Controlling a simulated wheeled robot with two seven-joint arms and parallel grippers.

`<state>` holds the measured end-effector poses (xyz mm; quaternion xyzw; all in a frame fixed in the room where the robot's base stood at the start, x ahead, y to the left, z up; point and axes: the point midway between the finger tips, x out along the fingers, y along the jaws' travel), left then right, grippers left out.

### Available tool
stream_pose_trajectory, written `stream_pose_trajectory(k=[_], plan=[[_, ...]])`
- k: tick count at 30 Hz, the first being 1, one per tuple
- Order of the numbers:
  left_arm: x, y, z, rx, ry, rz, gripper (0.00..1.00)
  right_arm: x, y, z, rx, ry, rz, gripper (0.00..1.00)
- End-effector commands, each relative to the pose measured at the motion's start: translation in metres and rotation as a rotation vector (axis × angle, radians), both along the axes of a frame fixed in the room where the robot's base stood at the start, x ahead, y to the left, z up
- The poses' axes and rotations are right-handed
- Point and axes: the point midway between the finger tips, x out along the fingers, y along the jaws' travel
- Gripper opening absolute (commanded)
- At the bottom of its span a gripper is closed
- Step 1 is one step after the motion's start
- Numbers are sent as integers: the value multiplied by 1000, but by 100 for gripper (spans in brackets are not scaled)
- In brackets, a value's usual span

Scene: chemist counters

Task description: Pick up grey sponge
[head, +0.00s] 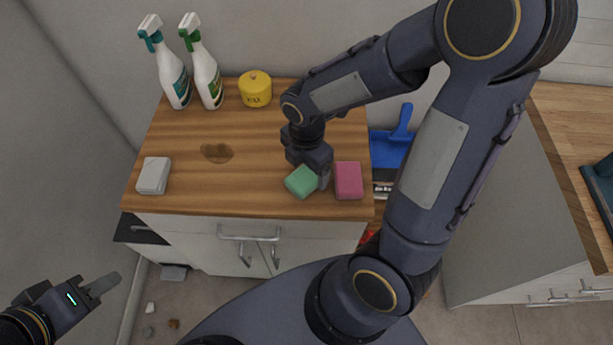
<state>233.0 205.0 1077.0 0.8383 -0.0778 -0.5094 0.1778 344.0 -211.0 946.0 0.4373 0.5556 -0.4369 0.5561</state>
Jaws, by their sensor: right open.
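The grey sponge (153,175) lies on the left front part of the wooden counter top, with free wood around it. My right gripper (310,180) points down at the counter's front right, just above or beside a green sponge (300,182). It is open; its fingers are partly hidden by its own body, and I cannot tell if it touches the green sponge. The grey sponge is well to the left of it. My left gripper (103,285) is low at the left, off the counter and away from all sponges; I cannot make out its finger gap.
A pink sponge (348,180) lies right of the green one. Two spray bottles (174,80) (206,80) and a yellow wax tin (255,90) stand at the back. A brown stain (217,152) marks the middle. A blue dustpan (392,145) is beyond the right edge.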

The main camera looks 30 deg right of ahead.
Motion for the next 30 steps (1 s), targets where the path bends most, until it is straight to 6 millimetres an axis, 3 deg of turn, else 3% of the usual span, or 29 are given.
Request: stream_pose_trajectory(k=[9, 18, 30], plan=[[0, 0, 3, 0, 0, 0, 36, 7, -5, -43, -1, 3, -1, 84], [0, 0, 3, 0, 0, 0, 36, 7, -5, -46, 1, 0, -2, 82], [0, 0, 3, 0, 0, 0, 36, 7, -5, -46, 1, 0, -3, 32]])
